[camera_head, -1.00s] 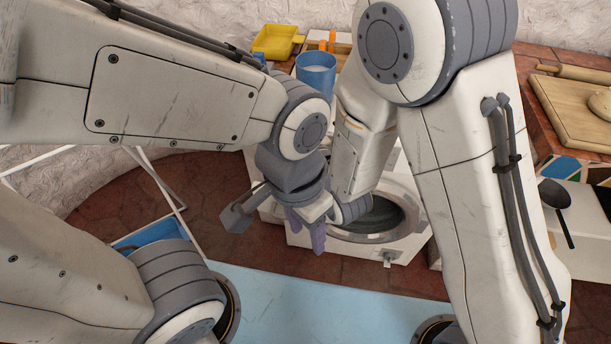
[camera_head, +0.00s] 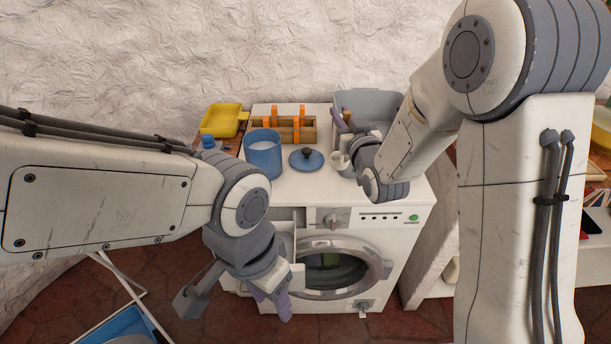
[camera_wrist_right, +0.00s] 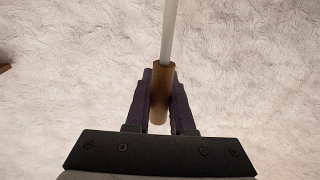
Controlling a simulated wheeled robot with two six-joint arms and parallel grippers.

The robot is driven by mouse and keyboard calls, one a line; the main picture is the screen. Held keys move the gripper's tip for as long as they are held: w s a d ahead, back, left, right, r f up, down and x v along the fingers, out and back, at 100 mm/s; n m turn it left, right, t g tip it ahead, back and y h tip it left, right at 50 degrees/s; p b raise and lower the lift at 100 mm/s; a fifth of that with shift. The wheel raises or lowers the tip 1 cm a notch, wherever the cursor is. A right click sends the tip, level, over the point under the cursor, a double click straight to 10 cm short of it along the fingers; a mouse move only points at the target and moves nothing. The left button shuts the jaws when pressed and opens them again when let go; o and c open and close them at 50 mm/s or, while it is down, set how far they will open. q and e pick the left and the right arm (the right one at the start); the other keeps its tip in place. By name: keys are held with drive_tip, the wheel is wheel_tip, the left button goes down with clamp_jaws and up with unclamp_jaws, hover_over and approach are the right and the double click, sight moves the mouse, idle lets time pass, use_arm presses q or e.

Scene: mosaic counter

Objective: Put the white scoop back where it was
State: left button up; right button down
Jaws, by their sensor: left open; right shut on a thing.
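My right gripper (camera_wrist_right: 160,78) is shut on the brown handle of the white scoop, whose thin white shaft (camera_wrist_right: 170,32) runs up out of the right wrist view. Its bowl is outside that view. In the head view the right gripper (camera_head: 342,118) is over the back right of the washing machine top. A small white cup-like shape (camera_head: 341,162) shows beside my right wrist there; I cannot tell if it is the scoop's bowl. A blue canister (camera_head: 263,158) with white contents stands open on the machine. My left gripper (camera_head: 270,302) is open and empty, low before the machine.
A blue lid (camera_head: 306,160) lies right of the canister. A wooden box (camera_head: 300,134) with orange items, a yellow tray (camera_head: 222,121) and a grey bin (camera_head: 372,103) stand behind. The washing machine (camera_head: 400,222) has its round door in front.

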drive_tip(key=shift+w+d+r+h, duration=0.2)
drive_tip(key=shift+d+r+h, duration=0.1)
drive_tip(key=shift+d, duration=0.2)
drive_tip(key=w+a+f+p, duration=0.3)
drive_tip(key=w+a+f, duration=0.3)
drive_tip(key=a+f, duration=0.3)
wheel_tip(320, 180, down, 2)
drive_tip(key=shift+a, duration=0.3)
drive_tip(key=shift+f, duration=0.2)
drive_tip(key=c, duration=0.8)
unclamp_jaws()
